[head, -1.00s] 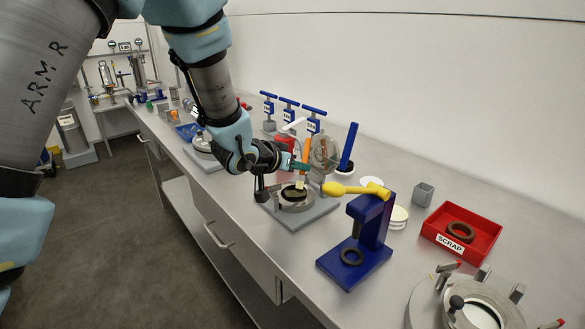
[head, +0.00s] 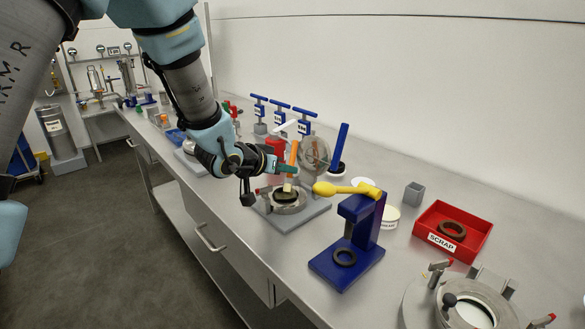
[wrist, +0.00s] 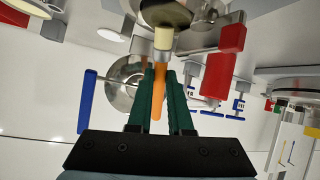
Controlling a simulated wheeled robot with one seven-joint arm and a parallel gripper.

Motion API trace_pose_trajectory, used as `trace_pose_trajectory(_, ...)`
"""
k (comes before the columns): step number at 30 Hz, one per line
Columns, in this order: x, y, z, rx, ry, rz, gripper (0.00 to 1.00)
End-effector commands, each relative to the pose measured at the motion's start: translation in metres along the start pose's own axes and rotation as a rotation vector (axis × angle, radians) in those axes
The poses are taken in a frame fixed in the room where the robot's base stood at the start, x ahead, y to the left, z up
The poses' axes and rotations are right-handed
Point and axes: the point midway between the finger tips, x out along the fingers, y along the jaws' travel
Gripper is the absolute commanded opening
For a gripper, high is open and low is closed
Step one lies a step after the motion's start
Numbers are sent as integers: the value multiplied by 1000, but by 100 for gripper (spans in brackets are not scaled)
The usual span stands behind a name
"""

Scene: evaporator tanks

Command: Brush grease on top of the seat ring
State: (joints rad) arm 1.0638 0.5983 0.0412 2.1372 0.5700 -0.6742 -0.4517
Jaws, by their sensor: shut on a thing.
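My gripper (head: 290,169) is shut on a brush with an orange handle (head: 294,152). In the wrist view the green fingers (wrist: 160,100) close on both sides of the orange handle (wrist: 157,98). The brush's pale bristles (head: 287,187) point down at the round metal seat (head: 289,208) on a grey base plate (head: 318,212). The bristles are over or on the dark opening; I cannot tell whether they touch the ring. In the wrist view the pale bristle end (wrist: 163,40) lies just in front of the round seat, which is partly cut off at the top.
A red scrap tray (head: 480,237) holds a dark ring (head: 453,229). Blue-handled tools (head: 280,106) stand behind. A clamped flange (head: 440,312) is at front right.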

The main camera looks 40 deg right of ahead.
Motion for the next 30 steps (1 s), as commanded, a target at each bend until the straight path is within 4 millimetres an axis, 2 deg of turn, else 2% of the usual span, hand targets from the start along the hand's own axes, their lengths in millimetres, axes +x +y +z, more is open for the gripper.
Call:
trace_pose_trajectory(16,-24,-25,11,-1,-8,-5,0)
trace_pose_trajectory(30,-15,-34,1,0,-3,-2,0)
